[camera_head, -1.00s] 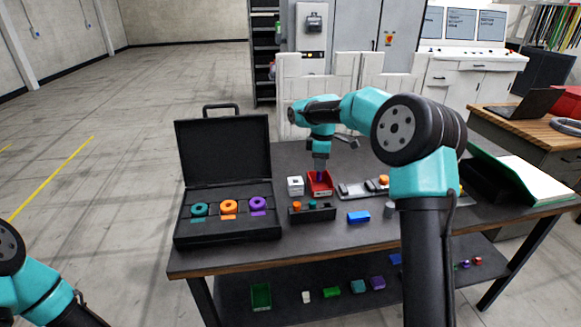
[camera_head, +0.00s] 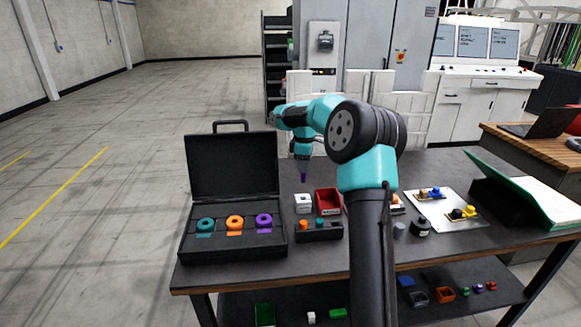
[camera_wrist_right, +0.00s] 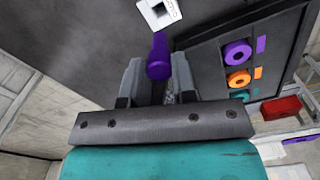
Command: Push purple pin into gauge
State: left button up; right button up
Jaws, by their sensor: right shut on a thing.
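My right gripper (camera_head: 304,167) is shut on the purple pin (camera_head: 304,178), which points down in the air above the table, behind the small white block (camera_head: 303,203) in the head view. In the right wrist view the purple pin (camera_wrist_right: 158,55) sits between the two fingers of my gripper (camera_wrist_right: 157,75). A white block with a dark opening (camera_wrist_right: 160,10) lies just beyond the pin's tip, apart from it. It may be the gauge; I cannot tell for sure. My left gripper is not in view.
An open black case (camera_head: 192,243) with teal, orange and purple rings stands at the left. A red bin (camera_head: 329,201) is beside the white block. A black rack (camera_head: 320,234) with small pegs stands in front. My right arm hides part of the table.

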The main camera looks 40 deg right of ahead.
aim_at(304, 179)
jog(key=shift+s+f, duration=0.1)
jog(key=shift+f, duration=0.05)
jog(key=shift+f, duration=2.85)
jog(key=shift+f, duration=1.2)
jog(key=o, duration=1.4)
jog(key=shift+r, duration=4.5)
